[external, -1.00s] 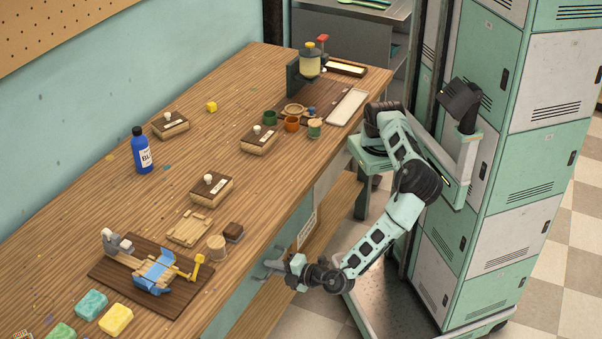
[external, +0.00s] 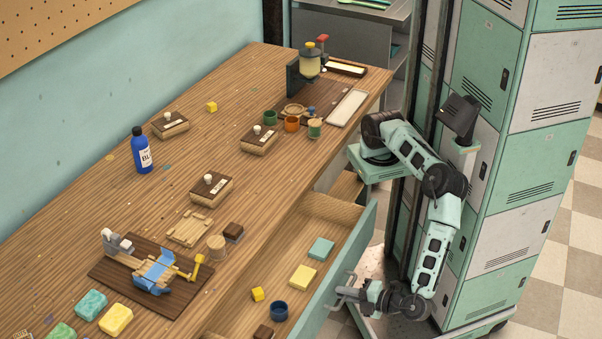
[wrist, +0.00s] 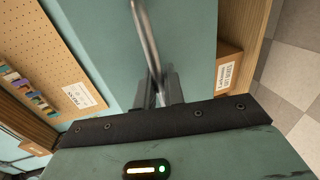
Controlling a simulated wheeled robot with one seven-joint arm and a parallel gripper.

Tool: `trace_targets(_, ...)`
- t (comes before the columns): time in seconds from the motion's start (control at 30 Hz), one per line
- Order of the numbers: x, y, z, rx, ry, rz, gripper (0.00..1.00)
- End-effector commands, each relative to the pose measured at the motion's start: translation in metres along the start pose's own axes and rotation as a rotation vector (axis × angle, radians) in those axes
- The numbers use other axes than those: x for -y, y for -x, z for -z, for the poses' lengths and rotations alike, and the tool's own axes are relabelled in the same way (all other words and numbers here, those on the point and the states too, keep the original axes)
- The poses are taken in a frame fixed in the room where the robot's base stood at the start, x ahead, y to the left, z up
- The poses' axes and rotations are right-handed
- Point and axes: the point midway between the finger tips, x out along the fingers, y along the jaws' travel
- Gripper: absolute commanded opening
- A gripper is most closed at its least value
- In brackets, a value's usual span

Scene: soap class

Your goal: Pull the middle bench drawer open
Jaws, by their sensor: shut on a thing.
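The bench drawer (external: 356,262) stands well out from the bench. It has a green front and a wooden inside, and its near end runs out of the picture. My gripper (external: 342,296) is at the outer side of the drawer front, shut on the metal bar handle (wrist: 146,40). In the wrist view the gripper's fingers (wrist: 158,92) close around the bar in front of the green panel. In the drawer lie a teal block (external: 321,248), a yellow block (external: 303,276), a small yellow cube (external: 257,294), a dark blue cup (external: 279,311) and a brown block (external: 263,332).
The wooden bench top (external: 110,210) holds a blue bottle (external: 142,150), several stamp blocks, small cups and a cutting jig (external: 155,272). Green and white lockers (external: 490,190) stand close behind my arm at the right. Checkered floor shows at the far right.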

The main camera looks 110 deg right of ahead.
Motion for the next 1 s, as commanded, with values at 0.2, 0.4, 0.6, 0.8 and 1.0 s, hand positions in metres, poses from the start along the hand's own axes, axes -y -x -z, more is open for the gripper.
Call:
trace_targets(0.2, 0.016, 0.050, 0.001, -0.005, -0.001, 0.003, 0.00)
trace_targets(0.4, 0.020, 0.079, 0.001, -0.003, -0.001, 0.002, 0.00)
trace_targets(0.6, 0.021, 0.094, 0.001, -0.002, -0.001, 0.001, 0.00)
trace_targets(0.8, 0.021, 0.098, 0.001, -0.002, 0.000, 0.000, 0.00)
trace_targets(1.0, 0.020, 0.098, 0.001, -0.002, 0.000, 0.000, 0.00)
